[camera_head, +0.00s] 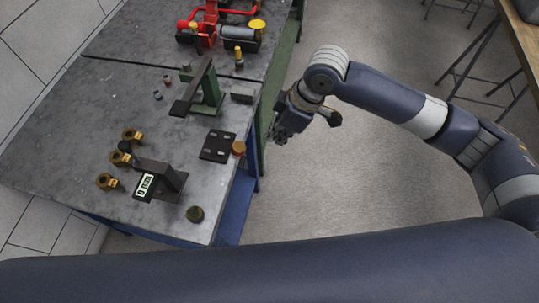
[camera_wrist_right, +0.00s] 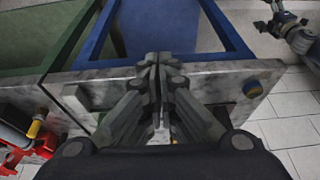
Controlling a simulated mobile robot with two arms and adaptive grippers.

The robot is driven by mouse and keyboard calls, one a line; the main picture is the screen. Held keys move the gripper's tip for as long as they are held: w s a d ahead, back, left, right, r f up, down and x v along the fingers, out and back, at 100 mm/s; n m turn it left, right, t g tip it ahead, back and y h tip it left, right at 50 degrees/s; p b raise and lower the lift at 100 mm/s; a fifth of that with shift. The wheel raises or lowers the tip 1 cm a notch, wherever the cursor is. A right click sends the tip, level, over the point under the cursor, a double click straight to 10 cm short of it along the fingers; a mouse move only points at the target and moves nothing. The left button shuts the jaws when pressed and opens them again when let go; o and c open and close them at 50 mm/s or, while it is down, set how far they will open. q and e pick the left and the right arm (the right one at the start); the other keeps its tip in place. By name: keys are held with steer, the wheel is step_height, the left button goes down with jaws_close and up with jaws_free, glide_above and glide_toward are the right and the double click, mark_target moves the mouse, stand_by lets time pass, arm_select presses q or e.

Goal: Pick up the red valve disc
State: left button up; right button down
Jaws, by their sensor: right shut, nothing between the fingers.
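I cannot make out a separate red valve disc in either view. Red pump parts (camera_head: 211,14) stand at the far end of the bench, and red also shows at the lower left of the right wrist view (camera_wrist_right: 18,150). A small orange-brown round piece (camera_head: 239,148) sits at the bench's right edge. My right gripper (camera_head: 279,136) is just off that edge, apart from the piece. Its fingers are shut and empty in the right wrist view (camera_wrist_right: 158,62). My left gripper (camera_wrist_right: 285,24) seems to show at the upper right there, its fingers too small to read.
Open floor (camera_head: 320,190) lies right of the bench.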

mark_target(239, 148)
arm_select(q)
steer(key=shift+s+d+r+p, duration=0.15)
steer(key=shift+r+p, duration=0.75)
steer(key=shift+p, duration=0.5)
arm_select(e)
steer(key=a+x, duration=0.2)
steer(key=x, duration=0.9)
steer(key=shift+w+r+h, duration=0.25)
steer(key=shift+r+h, duration=0.05)
steer(key=shift+r, duration=0.1)
arm_select(q)
steer(key=shift+d, duration=0.15)
steer(key=shift+r, duration=0.15)
arm_select(e)
steer(key=shift+w+a, duration=0.3)
steer(key=shift+a, duration=0.55)
